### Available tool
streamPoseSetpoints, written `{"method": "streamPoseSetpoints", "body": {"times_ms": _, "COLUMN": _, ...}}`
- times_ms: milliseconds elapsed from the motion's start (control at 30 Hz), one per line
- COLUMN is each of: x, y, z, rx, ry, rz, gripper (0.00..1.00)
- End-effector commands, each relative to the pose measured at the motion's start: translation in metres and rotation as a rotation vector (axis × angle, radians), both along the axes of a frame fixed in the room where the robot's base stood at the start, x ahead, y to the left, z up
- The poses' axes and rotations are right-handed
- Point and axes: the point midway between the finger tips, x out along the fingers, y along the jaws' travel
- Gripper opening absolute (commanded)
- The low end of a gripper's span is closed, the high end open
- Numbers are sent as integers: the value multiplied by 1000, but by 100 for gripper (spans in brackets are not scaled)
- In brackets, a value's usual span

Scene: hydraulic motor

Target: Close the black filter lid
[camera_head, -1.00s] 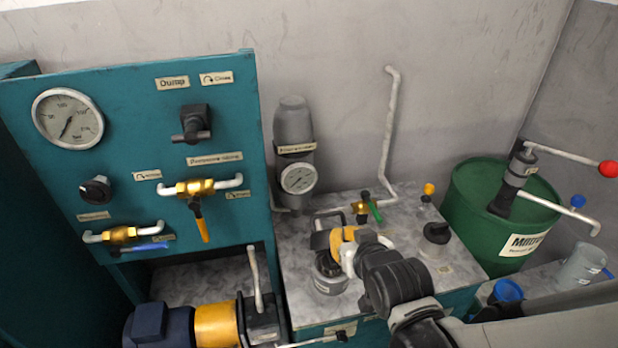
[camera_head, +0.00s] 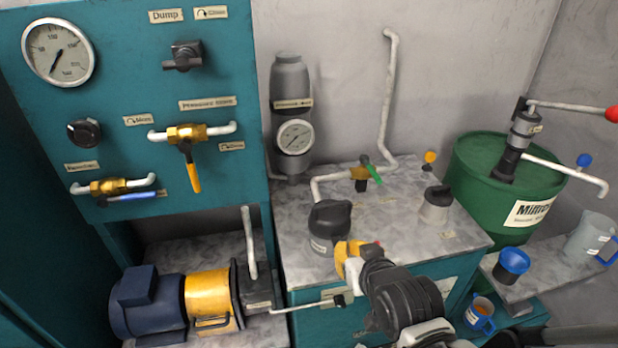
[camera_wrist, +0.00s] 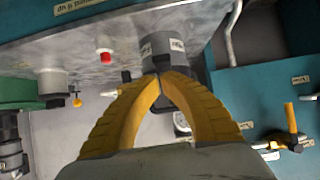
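The black filter lid (camera_head: 329,214) sits down on top of its grey filter body (camera_head: 322,243) on the marbled bench, with no gap that I can see. In the wrist view the grey filter body (camera_wrist: 157,44) shows just beyond my fingertips, and the fingers hide part of the lid. My gripper (camera_head: 347,258) is just in front of and to the right of the filter in the head view. Its yellow fingers (camera_wrist: 160,80) meet at the tips with nothing visible between them. Whether they touch the filter is unclear.
A pipe with a green-handled valve (camera_head: 364,172) stands behind the filter. A second black-capped container (camera_head: 437,204) is to the right. The green drum (camera_head: 485,190) stands further right. The teal gauge panel (camera_head: 130,60) rises at left, above the yellow-and-blue motor (camera_head: 178,300).

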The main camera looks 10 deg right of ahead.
Motion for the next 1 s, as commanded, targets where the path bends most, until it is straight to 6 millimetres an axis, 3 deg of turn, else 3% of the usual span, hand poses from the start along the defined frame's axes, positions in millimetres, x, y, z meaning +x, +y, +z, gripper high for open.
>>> {"method": "streamPoseSetpoints", "body": {"times_ms": 100, "x": -1, "y": 0, "z": -11, "rx": 0, "ry": 0, "rz": 0, "gripper": 0}}
{"method": "streamPoseSetpoints", "body": {"times_ms": 400, "x": -3, "y": 0, "z": -17, "rx": 0, "ry": 2, "rz": 0, "gripper": 0}}
{"method": "streamPoseSetpoints", "body": {"times_ms": 833, "x": -4, "y": 0, "z": -18, "rx": -1, "ry": 6, "rz": 1, "gripper": 0}}
{"method": "streamPoseSetpoints", "body": {"times_ms": 1000, "x": -1, "y": 0, "z": -10, "rx": -1, "ry": 5, "rz": 1, "gripper": 0}}
